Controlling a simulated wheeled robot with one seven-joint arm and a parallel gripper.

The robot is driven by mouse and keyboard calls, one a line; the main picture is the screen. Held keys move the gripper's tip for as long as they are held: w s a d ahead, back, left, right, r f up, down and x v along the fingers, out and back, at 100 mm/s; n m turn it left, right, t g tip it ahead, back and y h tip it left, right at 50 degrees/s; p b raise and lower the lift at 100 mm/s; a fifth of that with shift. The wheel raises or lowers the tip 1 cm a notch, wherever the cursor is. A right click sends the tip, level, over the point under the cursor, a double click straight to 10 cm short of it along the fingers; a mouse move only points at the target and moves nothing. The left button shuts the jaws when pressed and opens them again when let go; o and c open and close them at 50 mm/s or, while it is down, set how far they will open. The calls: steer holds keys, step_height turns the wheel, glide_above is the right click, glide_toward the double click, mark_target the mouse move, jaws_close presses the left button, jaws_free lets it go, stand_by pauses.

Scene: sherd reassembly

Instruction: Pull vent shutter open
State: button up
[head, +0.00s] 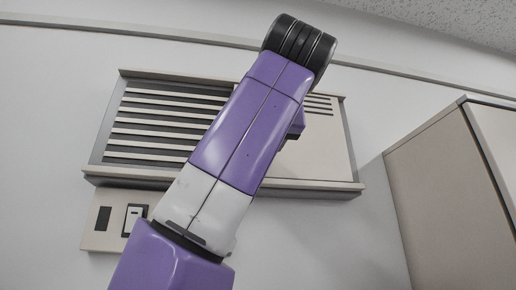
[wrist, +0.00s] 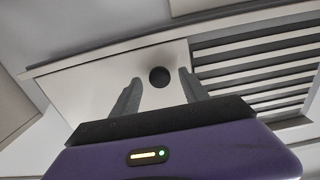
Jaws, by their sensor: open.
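The vent (head: 165,120) is a wide beige unit on the wall with dark gaps between pale slats on its left part. A plain cream shutter panel (head: 320,155) covers its right part, and my arm hides the middle. In the wrist view the shutter panel (wrist: 100,85) lies left of the slats (wrist: 255,60). A round black knob (wrist: 160,76) stands on the panel. My gripper (wrist: 159,77) is open, its two grey fingers on either side of the knob in the picture. I cannot tell whether they reach around it.
A small wall plate with a switch (head: 133,218) sits below the vent's left end. A beige cabinet (head: 430,200) stands at the right, apart from the vent. The wall between the vent and the cabinet is bare.

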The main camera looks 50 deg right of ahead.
steer(key=b+v, duration=0.2)
steer(key=v, duration=0.5)
steer(key=shift+s+a, duration=0.1)
steer(key=shift+s, duration=0.05)
stand_by(0.4)
